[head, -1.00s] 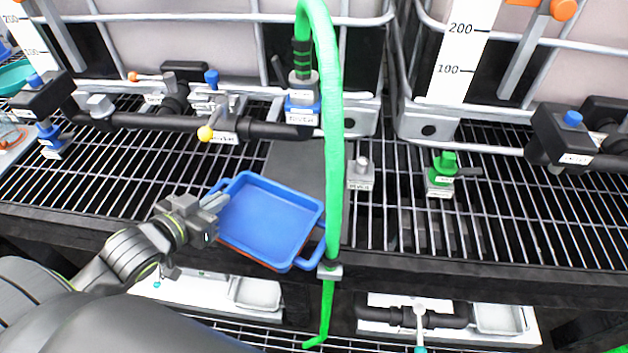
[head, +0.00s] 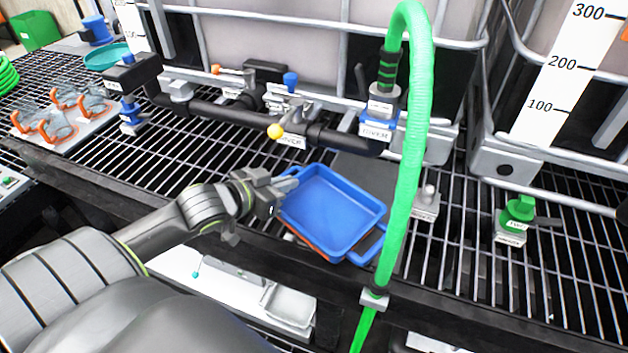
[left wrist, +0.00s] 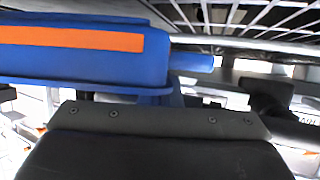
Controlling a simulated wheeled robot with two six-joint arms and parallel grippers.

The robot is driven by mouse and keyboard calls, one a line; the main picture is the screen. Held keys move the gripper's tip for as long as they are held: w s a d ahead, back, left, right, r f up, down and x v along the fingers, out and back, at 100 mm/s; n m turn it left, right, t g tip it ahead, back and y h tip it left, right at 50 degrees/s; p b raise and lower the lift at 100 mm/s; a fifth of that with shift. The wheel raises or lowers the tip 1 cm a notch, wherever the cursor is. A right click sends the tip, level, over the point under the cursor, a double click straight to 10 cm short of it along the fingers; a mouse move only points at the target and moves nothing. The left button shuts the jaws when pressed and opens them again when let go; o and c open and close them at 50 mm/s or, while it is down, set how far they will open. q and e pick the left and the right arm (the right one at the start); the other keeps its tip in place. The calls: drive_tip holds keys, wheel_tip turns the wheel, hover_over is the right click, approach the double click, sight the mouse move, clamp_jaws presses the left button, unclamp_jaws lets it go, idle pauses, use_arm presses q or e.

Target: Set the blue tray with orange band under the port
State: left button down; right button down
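The blue tray (head: 333,208) lies at the shelf's front edge, in front of the black pipe, its front side over the front rail. An orange band (head: 305,238) runs along its outer side and shows clearly in the left wrist view (left wrist: 70,39). My left gripper (head: 280,186) is at the tray's left end and appears shut on its handle; the fingertips are partly hidden. I cannot tell which outlet is the port. My right gripper is not in view.
A green hose (head: 412,150) hangs just right of the tray, passing in front of its right end. A small grey fitting (head: 426,203) and a green valve (head: 516,220) stand further right. Orange-handled items (head: 65,115) lie far left. Open grating lies left of the tray.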

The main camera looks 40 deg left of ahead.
sight(306, 178)
use_arm(q)
drive_tip(key=w, duration=0.2)
drive_tip(key=w+d, duration=0.1)
drive_tip(key=w, duration=0.2)
drive_tip(key=w+b, duration=0.1)
drive_tip(key=w, duration=0.2)
drive_tip(key=shift+w+d, duration=0.15)
drive_tip(key=shift+d, duration=0.05)
wheel_tip(306, 178, down, 3)
drive_tip(key=shift+b, duration=0.35)
drive_tip(key=shift+f, duration=0.25)
drive_tip(key=c, duration=2.1)
unclamp_jaws()
drive_tip(key=shift+f, duration=0.15)
drive_tip(key=o, duration=0.5)
drive_tip(key=shift+c, duration=0.2)
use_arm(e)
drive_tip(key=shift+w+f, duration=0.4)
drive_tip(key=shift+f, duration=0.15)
